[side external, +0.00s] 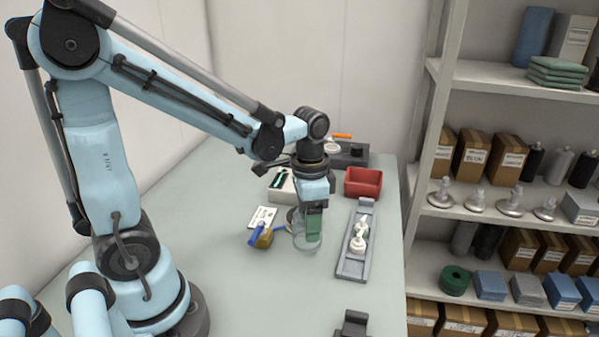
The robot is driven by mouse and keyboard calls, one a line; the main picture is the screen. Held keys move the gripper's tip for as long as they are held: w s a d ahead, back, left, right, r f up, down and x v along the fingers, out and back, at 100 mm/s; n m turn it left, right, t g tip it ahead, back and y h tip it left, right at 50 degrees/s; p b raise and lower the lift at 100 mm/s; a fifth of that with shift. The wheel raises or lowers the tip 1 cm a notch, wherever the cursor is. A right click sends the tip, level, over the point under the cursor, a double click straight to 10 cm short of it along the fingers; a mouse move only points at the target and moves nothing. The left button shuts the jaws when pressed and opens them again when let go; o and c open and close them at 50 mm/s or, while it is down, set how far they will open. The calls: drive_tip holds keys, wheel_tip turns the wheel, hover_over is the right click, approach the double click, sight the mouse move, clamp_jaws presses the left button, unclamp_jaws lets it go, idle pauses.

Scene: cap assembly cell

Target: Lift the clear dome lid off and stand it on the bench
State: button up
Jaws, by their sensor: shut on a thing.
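The clear dome lid (302,238) is a faint, see-through shape on or just above the bench (225,275), near its middle. My gripper (314,236) points down at the dome from above, with its green fingers overlapping it. It is shut on the dome, though the grip itself is small and hard to make out. I cannot tell whether the dome touches the bench or hangs slightly above it.
A grey rail fixture (352,265) with white parts stands close on the right. A yellow-brown item with a blue part (262,237) and a white card (262,217) lie left. A red bin (363,182) stands behind. The front-left bench is clear. Stocked shelves (510,135) stand right.

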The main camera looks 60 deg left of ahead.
drive_tip(key=shift+f, duration=0.15)
idle(0.3)
drive_tip(key=shift+f, duration=0.4)
drive_tip(key=shift+f, duration=0.2)
drive_tip(key=shift+f, duration=0.6)
drive_tip(key=shift+f, duration=0.1)
idle(0.3)
drive_tip(key=shift+f, duration=0.3)
drive_tip(key=shift+f, duration=0.25)
idle(0.6)
drive_tip(key=o, duration=1.2)
